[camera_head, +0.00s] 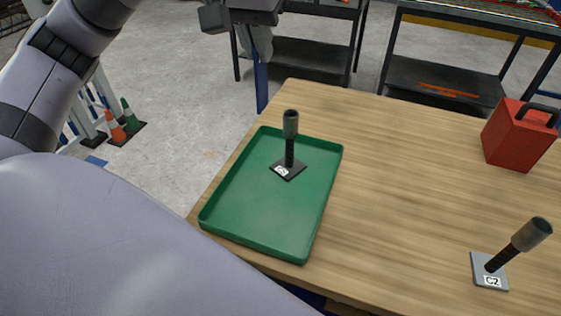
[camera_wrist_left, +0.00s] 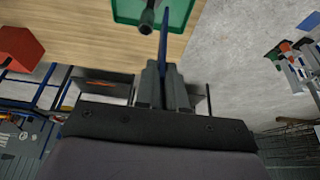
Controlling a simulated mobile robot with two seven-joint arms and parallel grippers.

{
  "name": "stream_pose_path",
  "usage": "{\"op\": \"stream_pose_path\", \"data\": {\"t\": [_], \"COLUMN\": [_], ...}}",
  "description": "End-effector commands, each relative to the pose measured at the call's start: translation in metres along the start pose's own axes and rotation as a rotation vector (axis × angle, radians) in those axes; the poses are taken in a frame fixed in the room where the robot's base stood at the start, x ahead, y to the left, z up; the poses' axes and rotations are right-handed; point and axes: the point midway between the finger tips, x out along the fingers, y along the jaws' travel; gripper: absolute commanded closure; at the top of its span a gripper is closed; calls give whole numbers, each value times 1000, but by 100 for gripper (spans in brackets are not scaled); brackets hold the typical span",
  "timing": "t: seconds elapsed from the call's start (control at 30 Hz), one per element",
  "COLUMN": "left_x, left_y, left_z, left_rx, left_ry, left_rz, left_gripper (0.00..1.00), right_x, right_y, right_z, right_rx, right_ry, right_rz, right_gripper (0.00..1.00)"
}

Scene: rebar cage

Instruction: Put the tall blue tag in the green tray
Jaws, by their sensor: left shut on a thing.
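The tall blue tag (camera_head: 261,88) is a narrow blue strip hanging upright from my left gripper (camera_head: 258,42), which is shut on its upper part. In the head view its lower end shows just beyond the far edge of the green tray (camera_head: 225,205). The left wrist view shows the blue tag (camera_wrist_left: 164,35) between the fingers (camera_wrist_left: 163,68), overlapping the tray (camera_wrist_left: 128,12) in the picture. The tray lies on the wooden table and holds a black-based stand (camera_head: 289,150) with a ribbed rod and grey cap. My right gripper is not in view.
A grey-based stand (camera_head: 497,270) marked C2 is on the table at the right front. A red box (camera_head: 515,137) with a black handle stands at the right back. The wood between them and the tray is clear. Dark shelving racks (camera_head: 440,75) stand behind the table.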

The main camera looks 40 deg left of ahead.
Motion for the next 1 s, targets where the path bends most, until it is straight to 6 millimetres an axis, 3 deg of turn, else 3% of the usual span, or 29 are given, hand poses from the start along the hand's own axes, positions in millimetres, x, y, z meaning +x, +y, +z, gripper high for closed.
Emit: {"op": "stream_pose_path", "data": {"t": [0.7, 1.0], "left_x": [118, 144], "left_y": [0, 0], "left_z": [50, 60], "left_rx": [2, 0], "left_ry": [-6, -2], "left_rz": [-2, -1], "left_gripper": [100, 100], "right_x": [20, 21], "right_y": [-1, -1], "right_z": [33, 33], "right_rx": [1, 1], "right_ry": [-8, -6], "right_rz": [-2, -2], "right_gripper": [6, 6]}}
